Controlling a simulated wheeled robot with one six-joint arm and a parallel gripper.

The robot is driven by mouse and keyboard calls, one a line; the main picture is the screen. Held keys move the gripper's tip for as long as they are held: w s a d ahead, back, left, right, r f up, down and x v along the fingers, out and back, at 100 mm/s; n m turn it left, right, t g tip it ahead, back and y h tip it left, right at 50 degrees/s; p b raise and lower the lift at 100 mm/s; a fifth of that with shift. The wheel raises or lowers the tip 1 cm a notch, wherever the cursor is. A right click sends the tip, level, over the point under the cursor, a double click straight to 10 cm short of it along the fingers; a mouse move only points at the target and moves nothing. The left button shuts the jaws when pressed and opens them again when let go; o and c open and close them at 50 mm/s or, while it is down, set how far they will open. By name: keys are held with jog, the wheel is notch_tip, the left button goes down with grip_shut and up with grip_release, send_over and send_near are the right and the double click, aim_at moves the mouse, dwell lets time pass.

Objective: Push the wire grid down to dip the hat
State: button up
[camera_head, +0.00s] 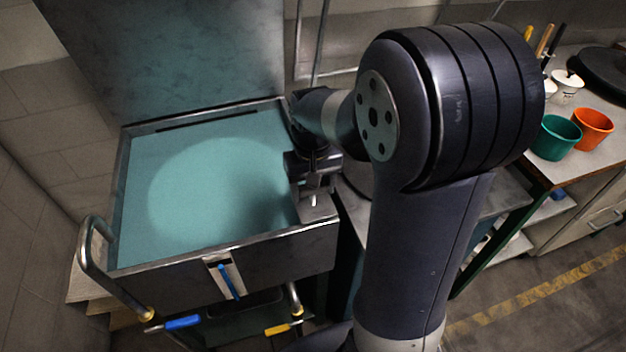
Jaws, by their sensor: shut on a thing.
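A square metal tank (290,243) stands at the left, filled with flat teal liquid (150,225). A paler round patch shows in the liquid; I cannot tell whether it is the hat or only light. No wire grid and no clear hat shape can be made out. My gripper (314,198) points down at the tank's right rim. It is shut on a small, bright metal piece, mostly hidden by the fingers. I cannot tell whether this piece belongs to the grid. My arm hides what lies right behind the gripper.
A raised dark lid (180,50) stands behind the tank. A bent pipe handle (92,265), a blue lever (183,322) and a yellow lever (277,329) are at its front. At the right, a bench holds a green cup (556,140) and an orange cup (592,130).

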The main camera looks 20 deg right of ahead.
jog(key=shift+f, duration=0.75)
jog(key=shift+s+f, duration=0.1)
jog(key=o, duration=1.2)
jog(key=shift+o, duration=0.9)
notch_tip(320, 180, up, 11)
jog(key=shift+f, duration=0.15)
